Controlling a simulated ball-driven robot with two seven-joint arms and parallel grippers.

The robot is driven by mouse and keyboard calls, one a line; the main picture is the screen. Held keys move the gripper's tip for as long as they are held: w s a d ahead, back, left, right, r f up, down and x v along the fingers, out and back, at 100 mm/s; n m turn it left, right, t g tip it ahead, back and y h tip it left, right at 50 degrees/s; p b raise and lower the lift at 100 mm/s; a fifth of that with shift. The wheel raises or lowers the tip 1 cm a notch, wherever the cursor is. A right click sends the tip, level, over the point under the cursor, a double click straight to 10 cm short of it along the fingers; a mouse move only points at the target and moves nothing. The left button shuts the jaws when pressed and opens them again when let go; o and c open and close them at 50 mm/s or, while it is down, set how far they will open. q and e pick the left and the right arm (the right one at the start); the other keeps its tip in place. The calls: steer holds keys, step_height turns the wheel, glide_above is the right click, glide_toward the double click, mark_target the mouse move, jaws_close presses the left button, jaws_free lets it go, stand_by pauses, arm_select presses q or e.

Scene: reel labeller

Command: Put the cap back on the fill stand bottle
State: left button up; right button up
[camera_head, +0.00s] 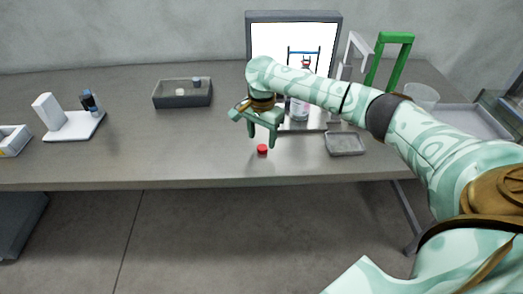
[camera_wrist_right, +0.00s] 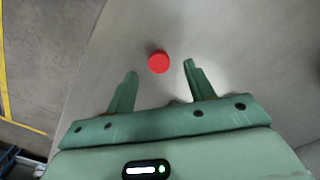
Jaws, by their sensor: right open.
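A small red cap (camera_head: 262,149) lies on the grey table near its front edge. It also shows in the right wrist view (camera_wrist_right: 158,62), ahead of and between the fingertips. My right gripper (camera_head: 262,137) is open and empty, pointing down just above and behind the cap; its two green fingers (camera_wrist_right: 160,70) are spread apart in the right wrist view. A clear bottle (camera_head: 299,109) stands behind my right forearm, in front of the lit panel; the arm hides its upper part, so I cannot see its mouth. My left gripper is not in view.
A lit panel (camera_head: 330,35) stands at the back. A small grey tray (camera_head: 345,144) lies right of the cap, with a green frame (camera_head: 398,39) and clear cup (camera_head: 421,94) beyond. A dark bin (camera_head: 183,101) and white stand (camera_head: 72,132) are left. The front middle-left is clear.

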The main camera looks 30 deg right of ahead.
mark_target(262, 147)
step_height(262, 147, down, 4)
steer(key=shift+d+r+b, duration=0.1)
steer(key=shift+r+b, duration=0.05)
steer(key=shift+b, duration=0.7)
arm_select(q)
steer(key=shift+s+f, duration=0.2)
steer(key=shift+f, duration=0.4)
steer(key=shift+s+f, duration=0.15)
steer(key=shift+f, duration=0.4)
arm_select(e)
steer(key=shift+r, duration=0.2)
steer(key=c, duration=1)
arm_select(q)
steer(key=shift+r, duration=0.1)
arm_select(e)
steer(key=shift+r, duration=0.1)
steer(key=shift+c, duration=0.2)
